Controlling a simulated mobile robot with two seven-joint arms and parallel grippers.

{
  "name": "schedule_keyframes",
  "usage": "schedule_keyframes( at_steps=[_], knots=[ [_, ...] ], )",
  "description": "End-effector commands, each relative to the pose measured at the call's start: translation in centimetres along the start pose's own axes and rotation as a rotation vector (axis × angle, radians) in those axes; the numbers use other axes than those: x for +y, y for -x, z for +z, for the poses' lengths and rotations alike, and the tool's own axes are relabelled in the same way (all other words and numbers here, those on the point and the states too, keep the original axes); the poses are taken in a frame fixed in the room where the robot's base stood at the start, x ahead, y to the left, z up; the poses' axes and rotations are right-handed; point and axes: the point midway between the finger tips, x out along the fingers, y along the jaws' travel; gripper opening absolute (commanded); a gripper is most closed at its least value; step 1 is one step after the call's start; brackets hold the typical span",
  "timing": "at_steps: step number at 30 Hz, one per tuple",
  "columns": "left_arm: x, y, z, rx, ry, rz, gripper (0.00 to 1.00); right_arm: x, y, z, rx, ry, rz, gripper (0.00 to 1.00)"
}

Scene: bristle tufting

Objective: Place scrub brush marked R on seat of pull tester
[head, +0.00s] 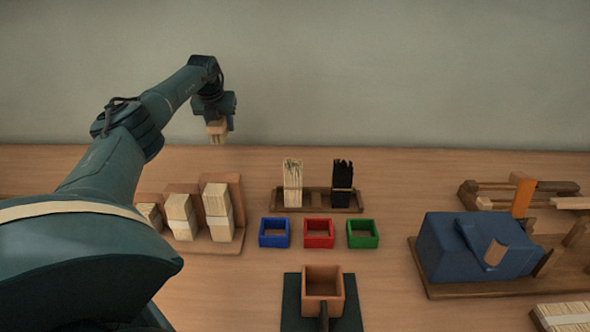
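My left gripper (217,122) is raised near the back edge of the table, at upper left. It is shut on a small tan block with pale bristles pointing down, which looks like a scrub brush (218,138). No R mark can be read on it. A wooden railed frame (480,203) with an orange upright (523,194) stands at the back right and may be the pull tester. Its seat cannot be made out clearly. The held brush is far to the left of this frame. My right gripper is out of view.
A blue machine (450,250) with a wooden knob stands at right. Blue (261,234), red (305,234) and green (350,234) trays sit mid-table. Bristle bundles stand behind them in a wooden rack (318,208). Stepped blocks (240,190) hold more bundles at left. An open wooden box (310,282) is in front.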

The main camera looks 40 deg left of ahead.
Motion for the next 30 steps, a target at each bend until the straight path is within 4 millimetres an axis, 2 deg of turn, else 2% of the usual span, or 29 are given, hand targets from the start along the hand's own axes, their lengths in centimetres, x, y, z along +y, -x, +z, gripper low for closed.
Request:
schedule_keyframes(
  at_steps=[9, 16, 21, 30],
  knots=[
    [0.0, -5.0, -2.2, 0.002, 0.000, 0.002, 0.20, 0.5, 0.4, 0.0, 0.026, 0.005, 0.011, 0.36],
    [-0.1, -6.7, -2.9, 0.001, -0.001, 0.000, 0.20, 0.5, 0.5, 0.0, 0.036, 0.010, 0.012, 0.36],
    [0.0, -9.0, -3.9, 0.002, 0.001, 0.001, 0.20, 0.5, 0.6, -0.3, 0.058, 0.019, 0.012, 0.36],
    [0.0, -9.3, -4.0, -0.001, 0.000, 0.000, 0.20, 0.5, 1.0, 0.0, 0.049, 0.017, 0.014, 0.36]
  ],
)
